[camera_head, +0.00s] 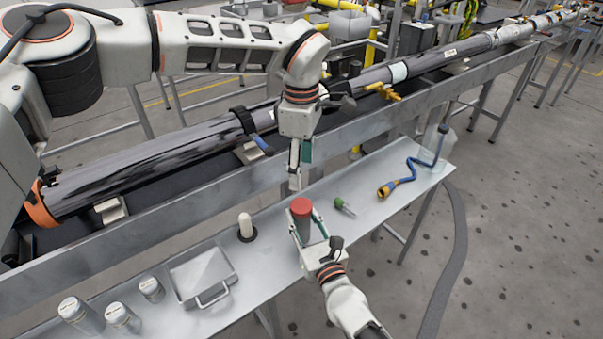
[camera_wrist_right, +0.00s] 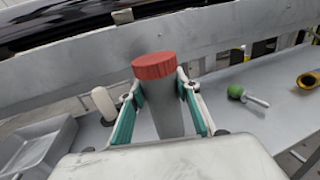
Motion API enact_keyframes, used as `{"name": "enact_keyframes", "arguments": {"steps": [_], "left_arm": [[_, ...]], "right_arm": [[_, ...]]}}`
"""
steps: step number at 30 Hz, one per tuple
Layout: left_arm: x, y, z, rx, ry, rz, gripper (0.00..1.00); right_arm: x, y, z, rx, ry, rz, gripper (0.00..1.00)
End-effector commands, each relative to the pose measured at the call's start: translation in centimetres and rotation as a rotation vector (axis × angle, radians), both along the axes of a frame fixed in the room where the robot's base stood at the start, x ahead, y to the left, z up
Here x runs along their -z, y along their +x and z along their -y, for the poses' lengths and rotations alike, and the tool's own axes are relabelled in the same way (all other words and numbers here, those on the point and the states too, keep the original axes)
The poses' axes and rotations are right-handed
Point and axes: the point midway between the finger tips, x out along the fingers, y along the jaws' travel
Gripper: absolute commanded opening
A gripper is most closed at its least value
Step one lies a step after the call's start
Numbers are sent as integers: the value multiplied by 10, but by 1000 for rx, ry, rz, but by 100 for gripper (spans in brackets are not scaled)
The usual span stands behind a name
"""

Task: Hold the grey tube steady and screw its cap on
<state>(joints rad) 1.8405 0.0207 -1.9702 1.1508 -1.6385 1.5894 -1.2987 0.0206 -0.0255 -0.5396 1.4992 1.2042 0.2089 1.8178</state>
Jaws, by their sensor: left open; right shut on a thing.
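The grey tube (camera_wrist_right: 165,112) stands upright between the teal-padded fingers of my right gripper (camera_head: 305,222), which is shut on it. The red cap (camera_head: 301,206) sits on the tube's top end; it also shows in the right wrist view (camera_wrist_right: 154,66). I cannot tell how tightly it is seated. My left gripper (camera_head: 299,172) is open and empty, pointing down above the cap and apart from it. The tube's lower part is hidden by my right gripper in the head view.
A long pipe (camera_head: 170,155) runs behind a rail.

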Motion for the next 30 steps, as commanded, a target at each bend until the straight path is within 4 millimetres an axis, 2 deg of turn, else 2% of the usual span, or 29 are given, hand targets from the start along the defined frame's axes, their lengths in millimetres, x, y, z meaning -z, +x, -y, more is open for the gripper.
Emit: {"name": "enact_keyframes", "arguments": {"steps": [7, 8, 9, 22, 26, 30], "left_arm": [[0, 0, 0, 0, 0, 0, 57], [0, 0, 0, 0, 0, 0, 57], [0, 0, 0, 0, 0, 0, 57], [0, 0, 0, 0, 0, 0, 57], [0, 0, 0, 0, 0, 0, 57], [0, 0, 0, 0, 0, 0, 57]], "right_arm": [[0, 0, 0, 0, 0, 0, 0], [0, 0, 0, 0, 0, 0, 40], [0, 0, 0, 0, 0, 0, 50], [1, -4, 2, 0, 0, -1, 52], [1, -20, 8, 0, 0, -2, 52], [1, -46, 18, -1, -2, -2, 52]]}}
